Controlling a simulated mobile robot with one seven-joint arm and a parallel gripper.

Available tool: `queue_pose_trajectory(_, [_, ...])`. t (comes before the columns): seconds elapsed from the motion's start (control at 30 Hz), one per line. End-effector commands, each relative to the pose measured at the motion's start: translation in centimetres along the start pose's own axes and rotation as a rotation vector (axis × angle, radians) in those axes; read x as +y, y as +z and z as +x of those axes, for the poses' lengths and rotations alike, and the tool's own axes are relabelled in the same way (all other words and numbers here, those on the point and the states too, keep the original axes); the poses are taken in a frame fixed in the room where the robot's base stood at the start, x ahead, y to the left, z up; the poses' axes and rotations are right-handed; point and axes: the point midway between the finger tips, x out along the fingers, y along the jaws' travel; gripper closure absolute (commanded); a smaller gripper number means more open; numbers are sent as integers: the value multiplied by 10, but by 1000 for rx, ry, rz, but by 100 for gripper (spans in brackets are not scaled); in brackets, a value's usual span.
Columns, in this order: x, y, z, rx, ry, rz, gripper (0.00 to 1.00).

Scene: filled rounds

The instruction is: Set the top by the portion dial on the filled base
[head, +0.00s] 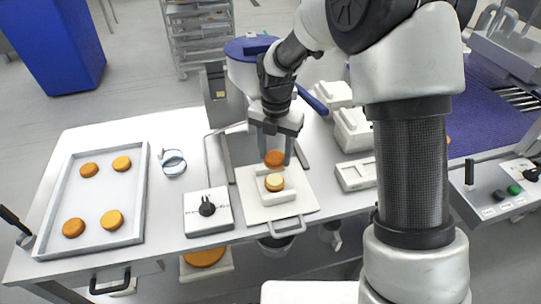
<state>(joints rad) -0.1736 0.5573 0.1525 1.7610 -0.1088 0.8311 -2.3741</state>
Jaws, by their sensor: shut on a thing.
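My gripper (275,160) points down over a white board (250,213), shut on a round orange-brown top (274,158). The filled base (274,183), a round with a pale upper face, sits in a white holder on the board. The held top shows just behind and above the base in the picture; I cannot tell how large the gap between them is. The portion dial (207,208) is a black knob on a white box left of the board.
A grey tray (140,190) at the left holds several orange rounds. A round clear dish (173,163) lies between tray and dial box. A blue-lidded machine (245,75) stands behind the board. White containers (353,130) stand right of it, near a purple conveyor (487,95).

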Motion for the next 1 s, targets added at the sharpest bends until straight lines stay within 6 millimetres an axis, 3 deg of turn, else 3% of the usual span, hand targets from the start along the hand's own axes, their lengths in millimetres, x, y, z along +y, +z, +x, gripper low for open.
queue_pose_trajectory(0.67, [0,0,49,0,0,-1,63])
queue_pose_trajectory(1.0, [0,0,60,0,0,0,63])
